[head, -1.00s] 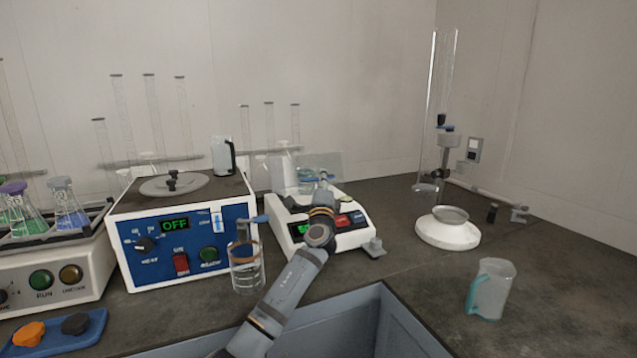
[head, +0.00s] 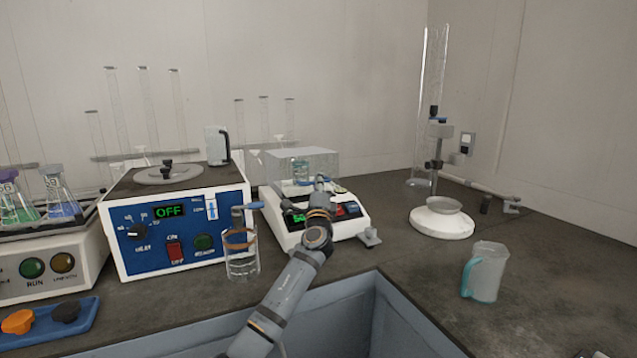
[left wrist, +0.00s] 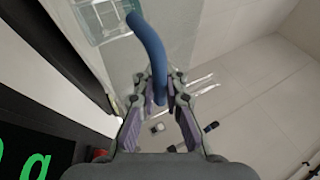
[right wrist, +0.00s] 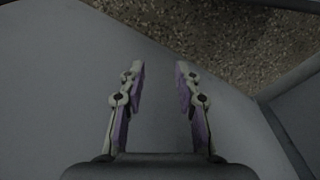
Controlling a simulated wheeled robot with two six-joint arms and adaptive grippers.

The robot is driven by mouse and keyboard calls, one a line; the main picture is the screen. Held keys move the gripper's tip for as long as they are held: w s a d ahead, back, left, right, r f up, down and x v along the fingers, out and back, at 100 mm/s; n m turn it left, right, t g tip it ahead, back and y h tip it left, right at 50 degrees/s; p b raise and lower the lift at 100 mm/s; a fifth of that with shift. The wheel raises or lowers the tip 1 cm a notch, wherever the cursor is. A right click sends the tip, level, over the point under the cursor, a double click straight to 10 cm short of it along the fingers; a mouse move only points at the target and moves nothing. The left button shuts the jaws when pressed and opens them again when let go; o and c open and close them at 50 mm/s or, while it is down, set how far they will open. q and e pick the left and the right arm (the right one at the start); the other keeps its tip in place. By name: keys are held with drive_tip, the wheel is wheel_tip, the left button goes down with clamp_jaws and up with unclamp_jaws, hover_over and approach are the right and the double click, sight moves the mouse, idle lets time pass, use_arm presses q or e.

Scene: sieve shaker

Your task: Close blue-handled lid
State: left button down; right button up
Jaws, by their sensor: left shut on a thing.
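A clear lid (head: 318,160) sits over the pan area of the white balance (head: 348,228) in the head view. Its blue handle (left wrist: 150,50) shows in the left wrist view. My left gripper (left wrist: 158,88) is shut on this handle; in the head view the gripper (head: 320,186) is at the balance's front, where the arm partly hides the handle and display. A glass beaker (head: 300,171) shows through the lid. Whether the lid is fully seated cannot be told. My right gripper (right wrist: 160,75) is open and empty over a plain grey surface.
A blue-fronted control box (head: 180,235) stands left of the balance, with a glass beaker (head: 241,260) at its front right. A white-based stand (head: 442,222) and a teal-handled jug (head: 485,272) are at right. A grey-blue basin (head: 350,320) lies in front.

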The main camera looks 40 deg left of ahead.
use_arm(q)
drive_tip(key=c, duration=1.7)
unclamp_jaws()
drive_tip(key=shift+d+r, duration=0.15)
drive_tip(key=shift+r, duration=0.1)
drive_tip(key=shift+s, duration=0.15)
drive_tip(key=shift+d+f, duration=0.1)
drive_tip(key=v, duration=1.2)
